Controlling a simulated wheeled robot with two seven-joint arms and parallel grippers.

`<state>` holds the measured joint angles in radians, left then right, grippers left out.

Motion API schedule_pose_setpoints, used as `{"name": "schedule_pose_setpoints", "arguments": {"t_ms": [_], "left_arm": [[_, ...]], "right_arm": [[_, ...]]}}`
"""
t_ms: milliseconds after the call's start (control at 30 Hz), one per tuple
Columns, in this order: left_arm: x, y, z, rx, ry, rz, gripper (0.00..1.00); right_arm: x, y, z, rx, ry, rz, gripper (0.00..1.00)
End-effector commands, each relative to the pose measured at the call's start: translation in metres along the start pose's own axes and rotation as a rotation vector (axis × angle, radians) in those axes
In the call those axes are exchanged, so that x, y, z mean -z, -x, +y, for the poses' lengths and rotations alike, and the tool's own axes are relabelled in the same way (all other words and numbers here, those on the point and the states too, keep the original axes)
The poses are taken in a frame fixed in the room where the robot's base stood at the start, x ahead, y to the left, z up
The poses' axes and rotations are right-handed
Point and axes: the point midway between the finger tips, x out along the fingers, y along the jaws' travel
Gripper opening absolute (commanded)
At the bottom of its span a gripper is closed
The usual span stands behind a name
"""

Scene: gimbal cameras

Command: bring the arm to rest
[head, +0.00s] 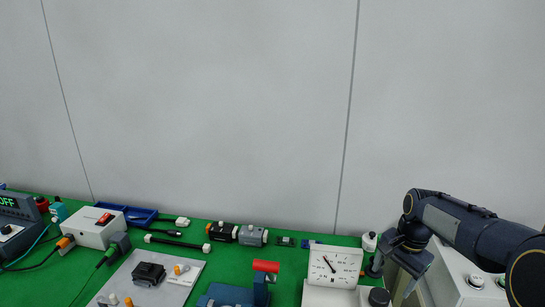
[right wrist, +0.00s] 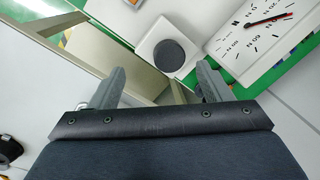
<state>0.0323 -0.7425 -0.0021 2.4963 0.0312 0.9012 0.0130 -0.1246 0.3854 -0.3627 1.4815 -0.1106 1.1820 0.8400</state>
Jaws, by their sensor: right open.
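My right gripper (head: 397,267) is at the right of the head view, at the end of my dark arm that comes in from the right edge. Its fingers point down and are apart, with nothing between them. In the right wrist view the two grey fingers of the right gripper (right wrist: 157,84) are spread wide, over the table's edge and the floor. The gripper is just right of the white gauge (head: 334,267), which also shows in the right wrist view (right wrist: 258,42). My left gripper is not in view.
A black round knob (head: 379,297) on a white base is close to the right gripper. A white cabinet (head: 463,282) with buttons stands behind the arm. The green table (head: 150,282) holds a white switch box (head: 93,228), a blue tray (head: 125,212) and several small parts. Above is open space.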

Motion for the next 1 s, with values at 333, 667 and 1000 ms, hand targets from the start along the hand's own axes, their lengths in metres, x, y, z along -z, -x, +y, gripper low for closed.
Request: {"name": "schedule_pose_setpoints", "arguments": {"t_ms": [333, 667, 1000], "left_arm": [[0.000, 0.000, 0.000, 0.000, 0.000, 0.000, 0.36], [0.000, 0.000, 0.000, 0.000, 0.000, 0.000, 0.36], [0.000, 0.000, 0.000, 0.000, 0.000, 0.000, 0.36]], "right_arm": [[-0.133, 0.056, 0.098, 0.346, 0.483, 0.032, 0.72], [-0.221, 0.030, 0.154, 0.450, 0.829, 0.213, 0.72], [-0.229, 0.024, 0.159, 0.452, 0.869, 0.237, 0.72]]}}
